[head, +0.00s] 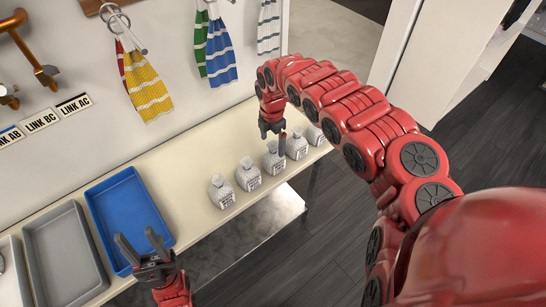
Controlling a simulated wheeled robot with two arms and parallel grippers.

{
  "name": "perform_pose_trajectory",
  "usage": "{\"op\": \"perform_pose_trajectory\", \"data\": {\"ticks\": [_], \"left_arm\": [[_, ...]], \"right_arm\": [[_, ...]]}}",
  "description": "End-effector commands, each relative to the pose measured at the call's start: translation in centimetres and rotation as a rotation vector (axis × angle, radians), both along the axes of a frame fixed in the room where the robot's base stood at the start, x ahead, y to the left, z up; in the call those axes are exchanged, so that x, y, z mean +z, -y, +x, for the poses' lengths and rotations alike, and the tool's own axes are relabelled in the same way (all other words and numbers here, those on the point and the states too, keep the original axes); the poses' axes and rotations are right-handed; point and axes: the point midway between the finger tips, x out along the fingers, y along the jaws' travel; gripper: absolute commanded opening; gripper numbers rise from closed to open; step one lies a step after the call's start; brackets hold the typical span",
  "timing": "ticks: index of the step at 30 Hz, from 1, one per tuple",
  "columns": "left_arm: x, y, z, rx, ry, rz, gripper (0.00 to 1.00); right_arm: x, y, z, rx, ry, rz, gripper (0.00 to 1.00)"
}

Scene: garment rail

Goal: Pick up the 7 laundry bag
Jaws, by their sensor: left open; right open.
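Several small whitish bags with narrow tops stand in a row on the pale shelf (190,165). The nearest bag (221,194) is at the left end, followed by a second bag (248,176) and a middle bag (273,161). Further right are another bag (297,146) and the far-end bag (315,135). They carry dark print, too small to tell which reads 7. My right gripper (272,136) is open, pointing down just above and behind the middle bag; contact cannot be told. My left gripper (137,238) is open and empty over the blue tray's near end.
A blue tray (118,205) and a grey tray (63,255) lie on the shelf at left. Striped cloths, including a yellow one (146,85) and a blue one (220,55), hang on the wall above. Shelf between blue tray and bags is clear. Dark floor lies right.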

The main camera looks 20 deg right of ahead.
Motion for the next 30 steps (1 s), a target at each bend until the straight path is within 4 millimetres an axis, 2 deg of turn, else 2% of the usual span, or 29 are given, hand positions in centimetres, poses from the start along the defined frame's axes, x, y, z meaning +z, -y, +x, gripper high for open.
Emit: {"op": "perform_pose_trajectory", "data": {"ticks": [2,6,14,20,24,30], "left_arm": [[0.6,0.0,0.0,0.0,0.0,0.0,0.5],[0.8,0.0,0.0,0.0,0.0,0.0,0.5],[1.4,0.0,0.0,0.0,0.0,0.0,0.5],[2.7,0.0,0.0,0.0,0.0,0.0,0.5],[2.6,0.0,0.0,0.0,0.0,0.0,0.5],[2.7,0.0,0.0,0.0,0.0,0.0,0.5]], "right_arm": [[-1.5,-0.2,-0.2,0.002,-0.004,0.003,1.0],[-2.9,-0.2,0.1,0.001,0.002,0.003,1.0],[-4.1,-0.1,0.1,0.001,0.003,0.002,1.0],[-6.4,-0.1,-0.1,-0.001,0.001,0.003,1.0],[-7.9,-0.1,0.0,0.0,0.002,0.003,1.0],[-8.8,0.1,-0.1,0.0,0.001,-0.001,1.0]]}}
